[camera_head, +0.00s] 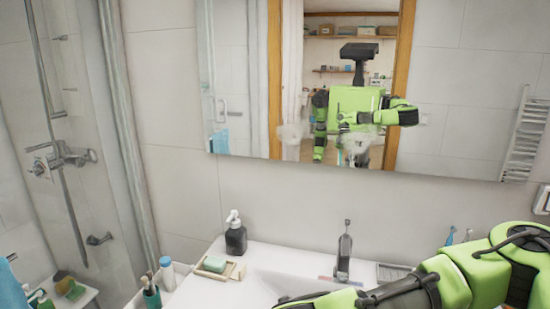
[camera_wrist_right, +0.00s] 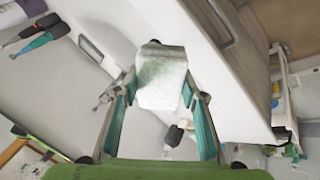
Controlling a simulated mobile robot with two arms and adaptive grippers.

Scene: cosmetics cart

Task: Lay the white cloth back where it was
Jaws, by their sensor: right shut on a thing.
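The white cloth (camera_wrist_right: 162,78) is in the right wrist view, a small pale piece with a grey-green smudge. My right gripper (camera_wrist_right: 160,92) is shut on it, with a teal-faced finger on each side. The cloth is up in front of the wrist camera, with the pale basin area behind it. Whether it touches any surface cannot be told. In the head view my right arm (camera_head: 440,280) comes in from the right and reaches low across the basin; its gripper is cut off by the lower edge. My left gripper is not directly in view.
A tap (camera_head: 343,258) stands behind the basin. A black soap dispenser (camera_head: 235,238) and a soap dish (camera_head: 215,272) are on the counter's left. A toothbrush cup (camera_head: 152,296) and a blue-capped bottle (camera_head: 167,274) stand further left. A small ribbed tray (camera_head: 393,272) lies right of the tap.

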